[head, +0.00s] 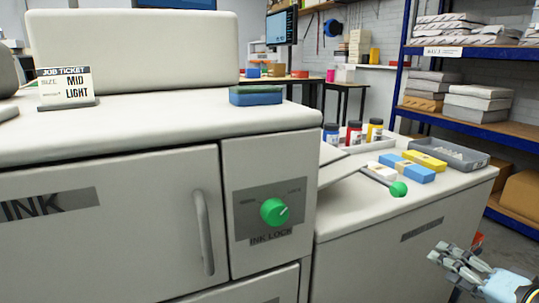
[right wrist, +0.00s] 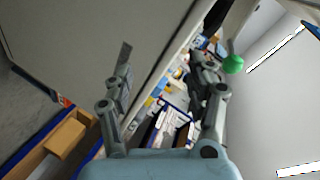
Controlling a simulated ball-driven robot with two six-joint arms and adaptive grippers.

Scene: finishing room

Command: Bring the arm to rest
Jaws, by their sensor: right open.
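My right gripper (head: 462,262) is at the lower right of the head view, in front of the low cabinet and below its top. In the right wrist view its two fingers (right wrist: 165,75) are spread apart with nothing between them. My left gripper is not in view. The large white machine (head: 110,225) fills the left of the head view, with a green INK LOCK knob (head: 274,211) and a grey door handle (head: 203,232). A lever with a green ball (head: 398,189) juts out over the low cabinet; the ball also shows in the right wrist view (right wrist: 233,64).
The low white cabinet (head: 385,240) carries ink jars (head: 354,133), blue and yellow boxes and a grey tray (head: 448,153). A blue sponge (head: 256,96) and a job ticket (head: 66,87) are on the machine. Blue shelving (head: 480,130) stands at the right, with grey floor before it.

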